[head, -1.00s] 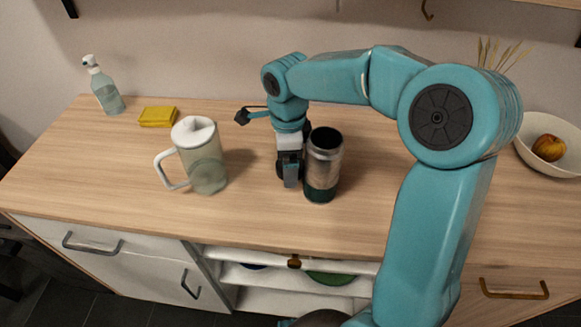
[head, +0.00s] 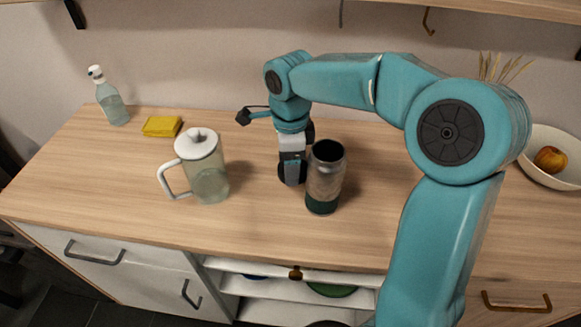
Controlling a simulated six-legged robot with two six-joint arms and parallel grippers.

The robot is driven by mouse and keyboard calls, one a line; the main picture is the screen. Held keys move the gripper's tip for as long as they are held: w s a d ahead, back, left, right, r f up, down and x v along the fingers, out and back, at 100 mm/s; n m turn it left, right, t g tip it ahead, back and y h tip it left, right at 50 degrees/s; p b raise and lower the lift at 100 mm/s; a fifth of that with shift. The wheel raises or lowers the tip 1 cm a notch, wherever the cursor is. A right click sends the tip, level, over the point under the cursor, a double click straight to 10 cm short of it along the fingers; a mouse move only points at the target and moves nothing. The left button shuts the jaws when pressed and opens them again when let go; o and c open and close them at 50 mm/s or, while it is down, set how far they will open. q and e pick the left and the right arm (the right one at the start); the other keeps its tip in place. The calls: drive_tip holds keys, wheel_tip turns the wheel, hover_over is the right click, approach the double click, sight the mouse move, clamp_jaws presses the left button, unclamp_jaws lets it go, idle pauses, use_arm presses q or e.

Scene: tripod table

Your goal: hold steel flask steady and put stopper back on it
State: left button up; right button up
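The steel flask (head: 325,180) stands upright on the wooden counter, with a bare metal body, a dark green base and an open dark mouth. No stopper is on it. My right gripper (head: 292,176) points down just left of the flask, low over the counter. Its fingers are seen edge-on, so I cannot tell whether they are open, shut or touching the flask. Dark rounded parts show at the fingers; I cannot tell whether any of them is the stopper. I cannot make out the stopper elsewhere. My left gripper is out of view.
A lidded pitcher (head: 205,175) stands left of the flask. A yellow cloth or sponge (head: 162,126) and a spray bottle (head: 112,106) are at the back left. A bowl (head: 540,172) with fruit is at the right. The front left counter is clear.

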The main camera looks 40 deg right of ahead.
wheel_tip(320, 180, up, 17)
drive_tip(key=p, duration=0.3)
drive_tip(key=shift+r+p, duration=0.15)
drive_tip(key=shift+p, duration=0.15)
